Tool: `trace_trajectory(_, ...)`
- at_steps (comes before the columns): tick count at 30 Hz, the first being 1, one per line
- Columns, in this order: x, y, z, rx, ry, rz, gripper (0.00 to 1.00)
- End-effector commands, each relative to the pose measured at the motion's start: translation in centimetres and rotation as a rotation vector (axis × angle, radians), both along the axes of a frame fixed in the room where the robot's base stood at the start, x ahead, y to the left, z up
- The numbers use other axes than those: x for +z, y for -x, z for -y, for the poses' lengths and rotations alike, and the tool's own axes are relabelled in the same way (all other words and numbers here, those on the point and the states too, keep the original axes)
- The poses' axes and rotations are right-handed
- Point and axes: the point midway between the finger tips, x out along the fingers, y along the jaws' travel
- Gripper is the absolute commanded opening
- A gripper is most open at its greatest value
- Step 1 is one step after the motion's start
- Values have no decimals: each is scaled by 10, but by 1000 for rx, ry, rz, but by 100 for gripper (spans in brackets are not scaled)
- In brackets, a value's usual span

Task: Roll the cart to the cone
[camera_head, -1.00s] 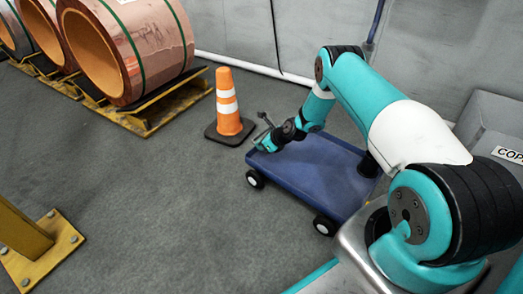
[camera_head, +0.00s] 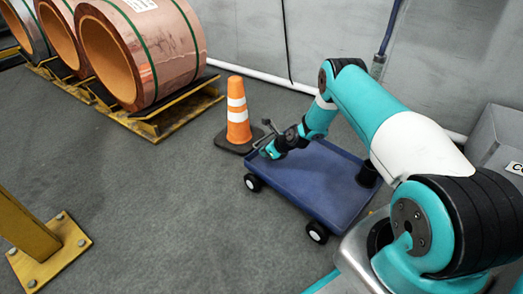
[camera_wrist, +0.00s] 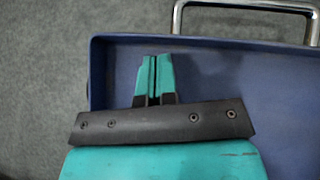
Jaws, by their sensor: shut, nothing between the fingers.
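The blue flat cart (camera_head: 325,190) stands on dark wheels with white hubs, in the middle of the head view. Its blue tray and raised rim also show in the wrist view (camera_wrist: 230,75). A metal handle (camera_wrist: 245,6) rises at its far end. The orange cone (camera_head: 238,115) with white bands stands upright on a black base, just beyond the cart's far left corner. I cannot tell whether base and cart touch. My gripper (camera_head: 263,153) is shut and empty at the cart's far left end, above the tray in the wrist view (camera_wrist: 154,60).
Large copper coils (camera_head: 150,50) rest on yellow cradles (camera_head: 165,120) at the upper left. A yellow post with a bolted foot (camera_head: 45,255) stands at the lower left. A grey wall (camera_head: 340,30) runs behind the cone. The floor left of the cart is clear.

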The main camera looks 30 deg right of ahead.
Motion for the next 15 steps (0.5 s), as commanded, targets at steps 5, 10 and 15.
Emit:
trace_trajectory(5,22,26,17,-4,-2,-2,0)
trace_trajectory(10,49,49,21,7,-2,-3,0)
trace_trajectory(15,65,66,28,12,-1,-3,0)
